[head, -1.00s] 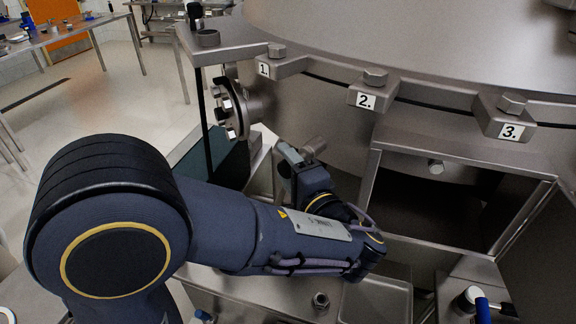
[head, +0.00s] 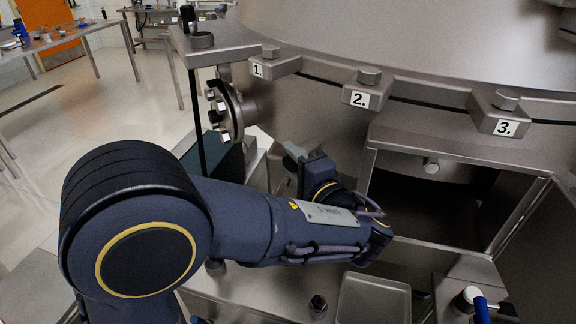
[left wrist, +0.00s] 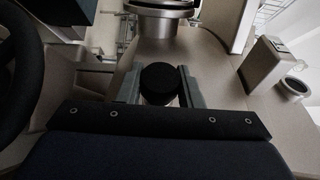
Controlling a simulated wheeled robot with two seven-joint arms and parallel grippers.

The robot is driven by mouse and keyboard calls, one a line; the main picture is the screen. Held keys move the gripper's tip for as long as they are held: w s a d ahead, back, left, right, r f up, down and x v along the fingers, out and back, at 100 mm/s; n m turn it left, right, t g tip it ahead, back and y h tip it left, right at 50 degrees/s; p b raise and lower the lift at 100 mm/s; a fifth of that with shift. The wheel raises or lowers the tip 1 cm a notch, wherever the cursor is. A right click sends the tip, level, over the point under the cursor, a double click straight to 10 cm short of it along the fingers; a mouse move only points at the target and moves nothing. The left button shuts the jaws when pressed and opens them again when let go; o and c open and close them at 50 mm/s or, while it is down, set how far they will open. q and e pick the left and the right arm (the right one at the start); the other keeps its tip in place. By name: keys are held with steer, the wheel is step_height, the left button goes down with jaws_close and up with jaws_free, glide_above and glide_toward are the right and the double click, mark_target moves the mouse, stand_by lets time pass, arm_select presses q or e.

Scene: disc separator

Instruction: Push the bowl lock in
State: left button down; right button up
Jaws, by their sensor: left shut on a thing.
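My left gripper (head: 292,158) is at the side wall of the separator (head: 335,125), below the bolt marked 1 and right of the flange. In the left wrist view a dark round knob (left wrist: 158,80), which I take to be the bowl lock, sits between the two fingers of the gripper (left wrist: 158,88). The fingers are shut on it. In the head view the lock is hidden behind the gripper and wrist. How far the lock is in cannot be told. My right gripper is not in view.
A bolted flange (head: 224,110) sticks out left of the gripper. An open rectangular chute (head: 450,155) is to the right. A shallow steel tray (head: 375,298) and a blue-handled valve (head: 478,305) are below. Tables (head: 75,38) stand at the far left.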

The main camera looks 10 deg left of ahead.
arm_select(q)
steer(key=c, duration=1.3)
jaws_free()
steer(key=shift+w+d, duration=0.1)
steer(key=shift+c, duration=0.2)
steer(key=o, duration=0.3)
steer(key=shift+w, duration=0.15)
steer(key=shift+o, duration=0.2)
steer(key=shift+s+d, duration=0.3)
steer(key=shift+s, duration=0.05)
steer(key=b+v, duration=0.1)
steer(key=v, duration=0.4)
steer(key=shift+s+d+b, duration=0.2)
steer(key=shift+b, duration=0.1)
steer(key=shift+s+d, duration=0.45)
steer(key=shift+s, duration=0.1)
